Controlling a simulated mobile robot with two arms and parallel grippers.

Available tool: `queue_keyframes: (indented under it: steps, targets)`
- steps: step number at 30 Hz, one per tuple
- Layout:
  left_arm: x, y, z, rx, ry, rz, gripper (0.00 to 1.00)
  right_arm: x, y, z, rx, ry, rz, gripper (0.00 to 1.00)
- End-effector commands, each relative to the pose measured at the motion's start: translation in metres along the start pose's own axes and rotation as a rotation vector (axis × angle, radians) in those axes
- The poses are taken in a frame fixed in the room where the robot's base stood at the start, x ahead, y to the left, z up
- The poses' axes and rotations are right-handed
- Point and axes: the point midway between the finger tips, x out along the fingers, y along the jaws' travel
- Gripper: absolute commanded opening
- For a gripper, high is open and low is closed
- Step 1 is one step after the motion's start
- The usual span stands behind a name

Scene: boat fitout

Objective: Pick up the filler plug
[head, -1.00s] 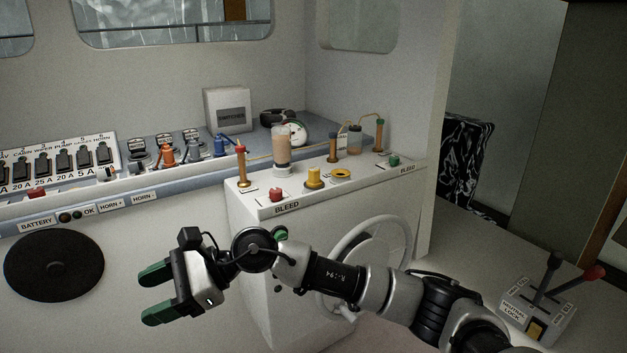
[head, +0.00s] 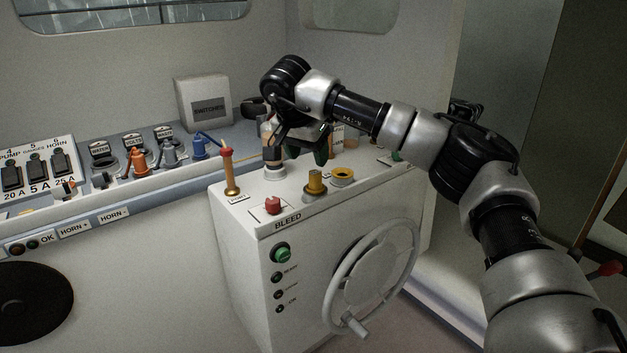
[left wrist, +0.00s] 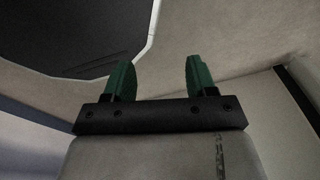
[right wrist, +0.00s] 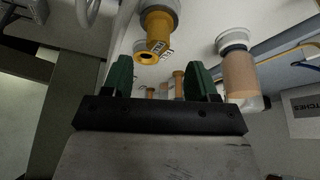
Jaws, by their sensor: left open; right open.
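A yellow plug (head: 315,182), which looks like the filler plug, stands upright on the white console top. It also shows in the right wrist view (right wrist: 157,32), beyond the fingertips and apart from them. My right gripper (head: 307,148) is open, above and behind the plug in the head view, partly hidden by its own wrist. Its green fingers show empty in the right wrist view (right wrist: 160,80). My left gripper (left wrist: 160,78) is open and empty in the left wrist view and out of the head view.
A yellow ring (head: 342,176) lies right of the plug and a red cap (head: 272,205) left of it. A handwheel (head: 370,275) is on the console front.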

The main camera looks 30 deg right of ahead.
Motion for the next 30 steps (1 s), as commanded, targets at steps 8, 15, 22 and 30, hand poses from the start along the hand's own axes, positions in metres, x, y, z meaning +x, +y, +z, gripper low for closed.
queue_keyframes:
  steps: [8,15,22,30]
  targets:
    - [-0.009,0.004,0.023,0.0,-0.037,0.005,0.57,0.024,0.002,0.0,0.0,-0.002,0.0,0.59]
    - [-0.021,-0.001,-0.013,0.0,0.019,-0.001,0.57,0.059,0.008,0.0,0.0,-0.002,0.0,0.59]
    - [-0.022,0.0,-0.005,0.001,0.007,0.0,0.57,0.07,0.007,0.001,-0.001,-0.001,-0.003,0.59]
    - [-0.022,0.001,0.003,0.001,-0.007,0.002,0.57,0.07,0.007,0.001,-0.001,-0.002,-0.003,0.36]
